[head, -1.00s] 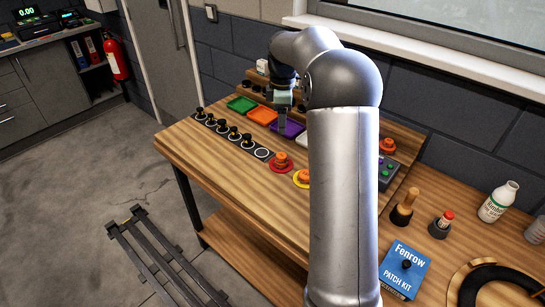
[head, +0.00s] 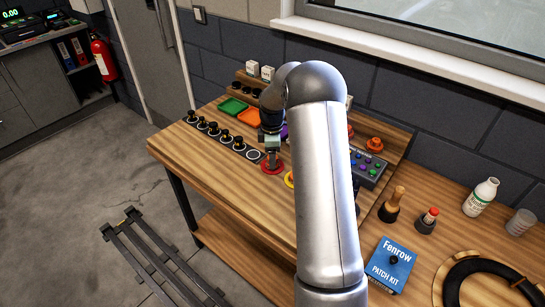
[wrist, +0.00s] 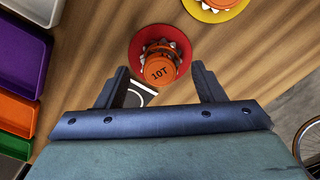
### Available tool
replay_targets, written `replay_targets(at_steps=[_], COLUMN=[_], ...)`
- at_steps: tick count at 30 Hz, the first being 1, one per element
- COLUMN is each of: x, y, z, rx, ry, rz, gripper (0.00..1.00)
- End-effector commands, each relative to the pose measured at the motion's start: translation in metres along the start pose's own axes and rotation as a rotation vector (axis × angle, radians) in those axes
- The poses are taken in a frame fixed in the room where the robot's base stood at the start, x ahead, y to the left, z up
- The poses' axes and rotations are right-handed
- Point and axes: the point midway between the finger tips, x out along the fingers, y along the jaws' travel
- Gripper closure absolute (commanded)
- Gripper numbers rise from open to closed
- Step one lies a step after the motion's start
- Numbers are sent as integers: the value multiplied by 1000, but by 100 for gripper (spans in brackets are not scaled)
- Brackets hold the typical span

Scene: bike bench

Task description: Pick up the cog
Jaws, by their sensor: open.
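An orange cog marked 10T (wrist: 160,68) sits on a red round dish (wrist: 138,47) in the wrist view. A second orange cog (wrist: 220,3) sits on a yellow dish (wrist: 203,12), cut by the top edge. My gripper (wrist: 163,80) is open and empty, its fingers on either side of the 10T cog's near side. In the head view my gripper (head: 272,152) is just above the red dish (head: 272,169) and hides most of the cog there. I cannot tell the exact height gap.
Several black knobs stand in a row on a dark strip (head: 226,139) at left. Green (head: 232,106) and orange (head: 248,117) trays lie behind; a purple tray (wrist: 22,60) is at left in the wrist view. A button box (head: 369,168) stands right. My arm hides part of the bench.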

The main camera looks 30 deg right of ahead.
Motion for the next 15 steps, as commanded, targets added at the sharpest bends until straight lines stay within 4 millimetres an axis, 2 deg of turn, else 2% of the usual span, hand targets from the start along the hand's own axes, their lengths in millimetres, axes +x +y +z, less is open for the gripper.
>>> replay_targets(at_steps=[6, 7, 12, 15], x=[2, 2, 2, 2], y=[0, 0, 0, 0], z=[0, 0, 0, 0], rx=[0, 0, 0, 0], ry=[0, 0, 0, 0], rz=[0, 0, 0, 0], gripper=[38, 40, 86, 86])
